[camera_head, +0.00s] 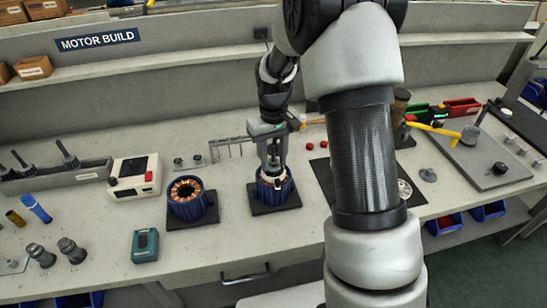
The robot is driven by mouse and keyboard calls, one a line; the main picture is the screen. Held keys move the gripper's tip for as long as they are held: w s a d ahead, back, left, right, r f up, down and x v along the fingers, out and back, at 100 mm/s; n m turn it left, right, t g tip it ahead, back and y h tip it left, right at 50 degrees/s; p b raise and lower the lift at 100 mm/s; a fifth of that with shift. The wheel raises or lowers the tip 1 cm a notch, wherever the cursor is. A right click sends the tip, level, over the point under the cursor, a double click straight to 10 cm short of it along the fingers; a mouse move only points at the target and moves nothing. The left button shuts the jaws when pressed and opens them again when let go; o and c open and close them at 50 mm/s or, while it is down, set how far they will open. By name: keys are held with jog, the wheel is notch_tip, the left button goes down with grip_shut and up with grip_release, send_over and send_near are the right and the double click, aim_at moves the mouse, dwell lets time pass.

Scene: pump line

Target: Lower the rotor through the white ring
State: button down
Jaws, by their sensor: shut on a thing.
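My gripper (273,166) points straight down over the right blue motor housing (275,195), which stands on a dark square mat. It is shut on the rotor, which is mostly hidden between the fingers and at the housing mouth. A pale rim (289,184), probably the white ring, shows in part at the top of this housing around the fingers. I cannot tell how deep the rotor sits, or whether it touches the ring.
A second blue housing (187,208) with copper windings stands close on the left, its mouth open. A grey rack (231,146) stands behind. A teal box (145,245) and a white instrument (135,178) are further left. Bare bench lies in front.

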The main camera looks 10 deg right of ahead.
aim_at(273, 146)
jog(key=shift+f+b, duration=0.3)
jog(key=shift+f, duration=0.2)
dwell(0.3)
jog(key=c, duration=0.9)
grip_release()
jog(key=shift+f, duration=0.1)
jog(key=shift+r+p, duration=1.75)
jog(key=shift+r, duration=0.85)
